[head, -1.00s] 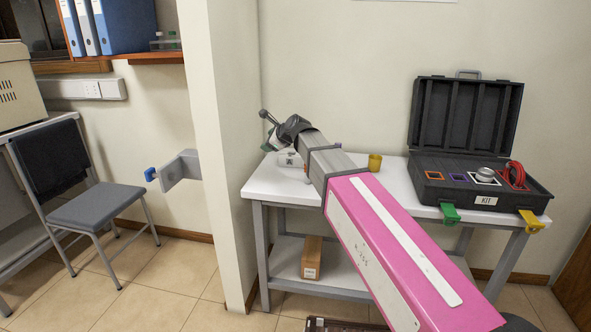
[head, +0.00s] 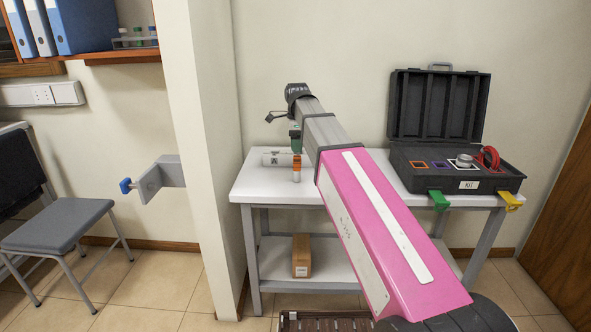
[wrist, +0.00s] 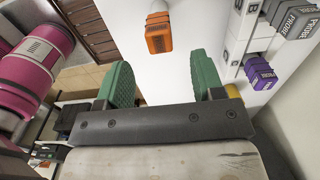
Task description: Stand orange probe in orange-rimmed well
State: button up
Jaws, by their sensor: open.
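The orange probe (head: 297,164) stands on the white table, with an orange upper part and a pale lower part. In the wrist view the orange probe (wrist: 158,38) lies beyond the gap between my fingertips, apart from them. My gripper (head: 295,138) is open and empty, its green fingers just above the probe in the head view. It also shows in the wrist view (wrist: 162,80). The orange-rimmed well (head: 418,166) is in the open black kit case at the table's right and looks empty.
The kit case (head: 440,180) also has a purple-rimmed well (head: 439,167), a silver knob and a red cable.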

aim_at(298, 165)
jog(key=f, duration=0.9)
jog(key=shift+d, duration=0.2)
jog(key=shift+r, duration=0.1)
jog(key=c, duration=1.1)
